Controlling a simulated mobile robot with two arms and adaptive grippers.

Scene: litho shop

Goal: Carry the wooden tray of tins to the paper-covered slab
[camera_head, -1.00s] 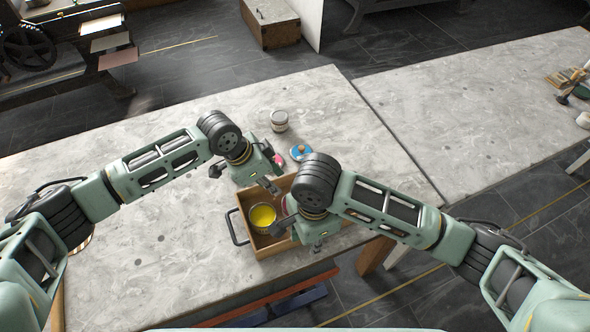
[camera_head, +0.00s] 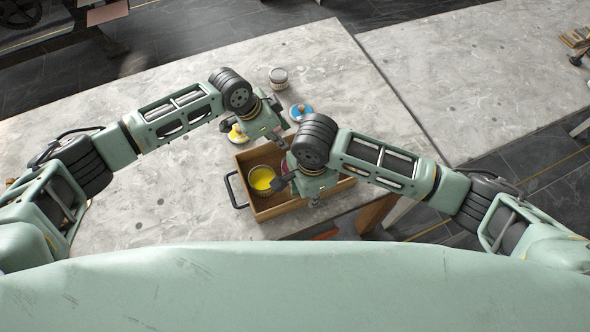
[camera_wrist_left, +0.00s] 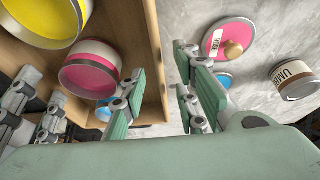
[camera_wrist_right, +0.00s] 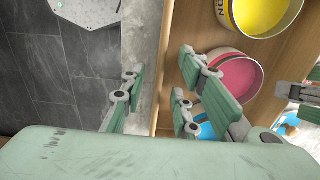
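The wooden tray (camera_head: 262,214) stands on the near part of the left stone table, with a dark handle (camera_head: 235,190) on its left end. It holds open tins: a yellow one (camera_head: 262,178), a pink one (camera_wrist_right: 235,75) and a blue one (camera_wrist_right: 205,130). My left gripper (camera_head: 276,138) is open at the tray's far side; in the left wrist view (camera_wrist_left: 165,100) its fingers lie either side of the wall. My right gripper (camera_head: 297,192) is open at the near side; its fingers also lie either side of a wall in the right wrist view (camera_wrist_right: 160,103). I cannot make out a paper-covered slab.
A yellow lid (camera_head: 236,134), a blue lid (camera_head: 300,112) and a pink lid (camera_wrist_left: 218,42) lie beyond the tray. A closed tin (camera_head: 279,78) stands farther back. A second stone slab (camera_head: 470,80) lies to the right. The left table (camera_head: 130,210) has free room left of the tray.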

